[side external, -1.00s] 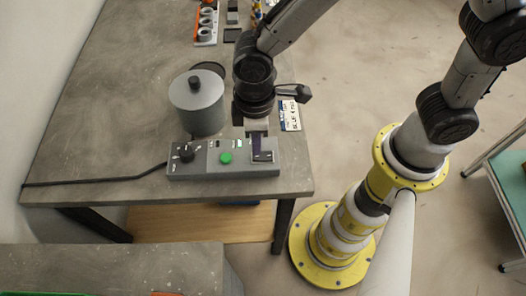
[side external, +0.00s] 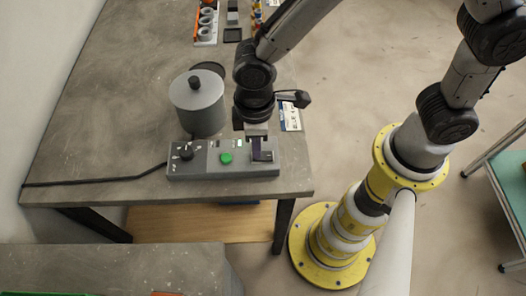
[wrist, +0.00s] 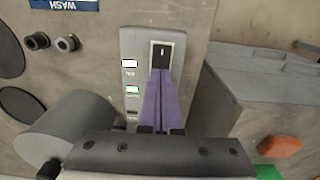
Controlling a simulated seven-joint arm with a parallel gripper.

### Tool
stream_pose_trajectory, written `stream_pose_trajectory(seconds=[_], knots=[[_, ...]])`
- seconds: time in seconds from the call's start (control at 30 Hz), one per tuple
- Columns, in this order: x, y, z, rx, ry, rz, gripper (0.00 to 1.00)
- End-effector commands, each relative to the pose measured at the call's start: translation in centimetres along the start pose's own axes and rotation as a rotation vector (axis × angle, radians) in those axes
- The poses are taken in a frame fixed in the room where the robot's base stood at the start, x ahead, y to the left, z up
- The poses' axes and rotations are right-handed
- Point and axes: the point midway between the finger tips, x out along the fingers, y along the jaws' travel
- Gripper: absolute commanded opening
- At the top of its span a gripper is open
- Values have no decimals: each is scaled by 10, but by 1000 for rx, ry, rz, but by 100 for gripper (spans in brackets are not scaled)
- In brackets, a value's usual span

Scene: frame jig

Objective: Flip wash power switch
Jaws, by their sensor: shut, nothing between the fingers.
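The grey control box (side external: 190,172) lies near the table's front edge. It has a black knob (side external: 186,154), a green button (side external: 226,158) and, at its right end, a black rocker switch (side external: 268,156). My gripper (side external: 257,157) points down over that end, its fingers closed and empty. In the wrist view the purple fingers (wrist: 161,74) end right at the lower edge of the rocker switch (wrist: 161,54), whose upper part shows a white mark. I cannot tell whether they touch it.
A grey lidded cylinder (side external: 198,108) stands just behind the box. A black cable (side external: 95,182) runs left from it. A label plate (side external: 290,116) lies behind my gripper near the table's right edge. Open tabletop (side external: 110,120) lies to the left.

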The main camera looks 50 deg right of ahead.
Motion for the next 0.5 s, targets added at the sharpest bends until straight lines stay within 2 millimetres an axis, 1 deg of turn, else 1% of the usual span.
stream_pose_trajectory(seconds=[0.33,0.5], knots=[[5,0,1,0,-3,0,0],[1,0,0,0,0,0,0]])
